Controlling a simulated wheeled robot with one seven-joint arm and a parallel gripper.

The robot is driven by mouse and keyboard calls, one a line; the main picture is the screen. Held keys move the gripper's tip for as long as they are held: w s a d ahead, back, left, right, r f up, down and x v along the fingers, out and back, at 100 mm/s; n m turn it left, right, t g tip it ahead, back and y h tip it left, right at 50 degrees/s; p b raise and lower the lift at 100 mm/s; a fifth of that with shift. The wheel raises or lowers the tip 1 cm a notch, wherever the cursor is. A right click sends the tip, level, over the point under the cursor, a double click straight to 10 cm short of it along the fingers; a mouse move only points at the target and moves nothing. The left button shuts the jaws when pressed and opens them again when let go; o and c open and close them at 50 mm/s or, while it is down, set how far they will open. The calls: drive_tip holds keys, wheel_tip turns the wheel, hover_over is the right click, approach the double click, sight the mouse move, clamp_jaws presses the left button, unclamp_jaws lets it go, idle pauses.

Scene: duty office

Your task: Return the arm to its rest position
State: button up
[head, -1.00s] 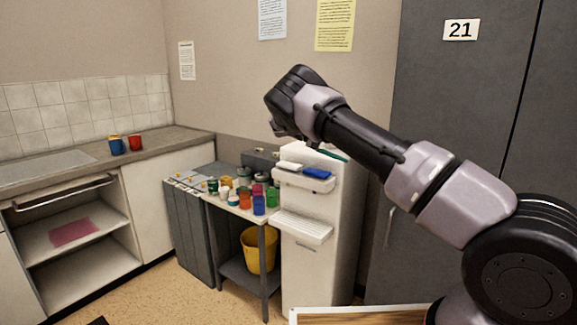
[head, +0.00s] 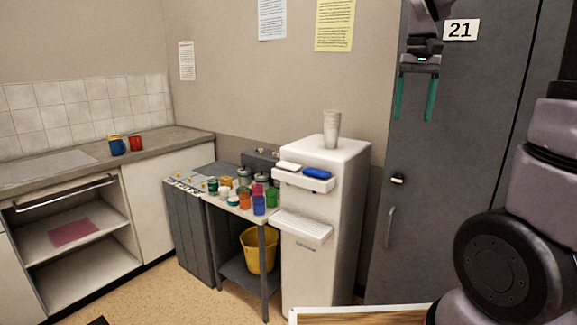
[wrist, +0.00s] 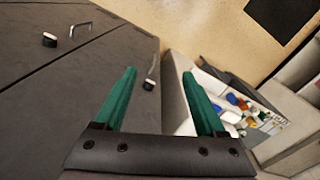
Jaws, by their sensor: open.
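My gripper (head: 415,97) hangs at the upper right of the head view, in front of the dark grey locker (head: 440,170). Its two green fingers point down and stand apart, with nothing between them. In the wrist view my gripper (wrist: 160,102) shows its fingers open and empty. The rest of my arm rises at the right edge of the head view and is partly out of frame.
A white water dispenser (head: 325,257) with a stack of cups (head: 331,129) on top stands left of the locker. A small table (head: 238,210) holds several cups and jars. A yellow bucket (head: 257,250) sits under it. A counter (head: 170,141) is at left.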

drive_tip(key=s+a+r+t+y, duration=0.1)
drive_tip(key=s+a+t, duration=0.1)
drive_tip(key=s, duration=0.5)
drive_tip(key=s+a+r+m+t+y, duration=0.1)
drive_tip(key=s+a+t, duration=0.1)
drive_tip(key=s+t, duration=0.3)
drive_tip(key=shift+s+a+m, duration=0.3)
drive_tip(key=shift+s, duration=0.65)
drive_tip(key=shift+r, duration=0.1)
